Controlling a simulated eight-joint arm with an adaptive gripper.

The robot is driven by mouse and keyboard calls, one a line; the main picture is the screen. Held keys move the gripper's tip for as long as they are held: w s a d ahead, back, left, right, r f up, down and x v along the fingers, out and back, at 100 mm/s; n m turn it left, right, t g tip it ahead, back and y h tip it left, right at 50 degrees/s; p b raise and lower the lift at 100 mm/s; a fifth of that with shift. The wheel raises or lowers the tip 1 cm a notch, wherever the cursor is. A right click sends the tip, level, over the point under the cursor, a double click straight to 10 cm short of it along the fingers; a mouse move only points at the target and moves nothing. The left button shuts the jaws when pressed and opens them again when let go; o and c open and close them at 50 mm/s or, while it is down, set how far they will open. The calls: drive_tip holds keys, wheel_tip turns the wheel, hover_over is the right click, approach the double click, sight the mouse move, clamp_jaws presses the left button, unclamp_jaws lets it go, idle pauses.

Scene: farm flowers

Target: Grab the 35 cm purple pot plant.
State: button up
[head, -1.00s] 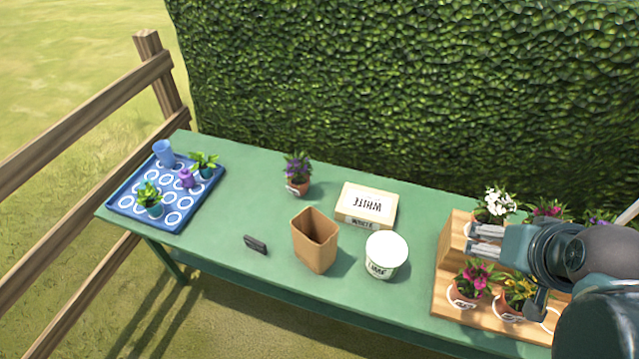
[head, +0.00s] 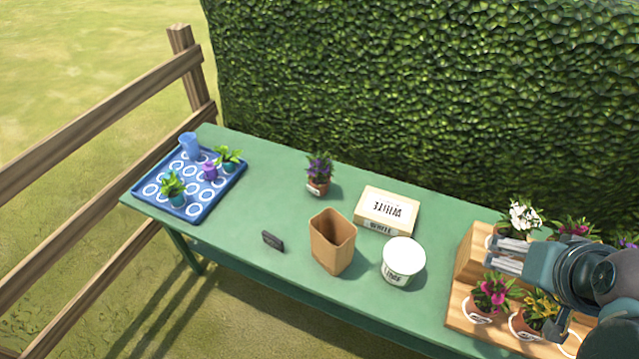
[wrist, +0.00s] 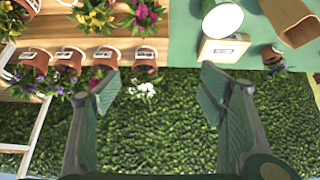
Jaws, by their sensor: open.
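A purple-flowered plant (head: 319,168) in a terracotta pot with a white tag stands alone on the table, left of the white-labelled box. It shows in the wrist view at the right (wrist: 273,57). Another purple-flowered plant (head: 627,243) is at the right edge, partly cut off; purple flowers also show at the wrist view's left (wrist: 25,80). The tags are too small to read. My gripper (head: 506,256) is open and empty over the wooden stand, near the white-flowered plant (head: 523,214), far right of the lone purple plant. Its spread fingers show in the wrist view (wrist: 157,95).
The wooden stand (head: 465,268) holds several potted flowers. A labelled box (head: 388,208), white tub (head: 403,257), brown open container (head: 333,243) and small dark block (head: 273,241) lie between. A blue tray (head: 205,206) sits far left. A hedge (head: 420,90) rises behind.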

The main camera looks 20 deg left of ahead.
idle(0.3)
drive_tip(key=w+a+r+m+g+y, duration=0.1)
drive_tip(key=w+a+r+m, duration=0.15)
drive_tip(key=w+a, duration=0.35)
drive_tip(key=w+a+r+m+g, duration=0.1)
drive_tip(key=w+a+m, duration=0.3)
drive_tip(key=w, duration=0.5)
drive_tip(key=w+a+f+m+g, duration=0.1)
drive_tip(key=w+a+f+m, duration=0.1)
drive_tip(key=w+a, duration=0.45)
drive_tip(key=w+a+f+m+g, duration=0.1)
drive_tip(key=w+a+f+m, duration=0.1)
drive_tip(key=w+a, duration=0.45)
drive_tip(key=w+a+f+m+g, duration=0.1)
drive_tip(key=w+a+f+m, duration=0.15)
drive_tip(key=a+f, duration=0.45)
drive_tip(key=w+a+f+m+g, duration=0.1)
drive_tip(key=w+a+f+m, duration=0.15)
drive_tip(key=a, duration=0.75)
drive_tip(key=a+f+m, duration=0.1)
drive_tip(key=a+f, duration=0.4)
drive_tip(key=a, duration=0.1)
drive_tip(key=a+f+m, duration=0.2)
drive_tip(key=a+f, duration=0.4)
drive_tip(key=w+a+f+m+g+h, duration=0.1)
drive_tip(key=a+f, duration=0.5)
drive_tip(key=shift+a+f+m, duration=0.2)
drive_tip(key=shift+m, duration=0.15)
drive_tip(key=shift+f, duration=0.1)
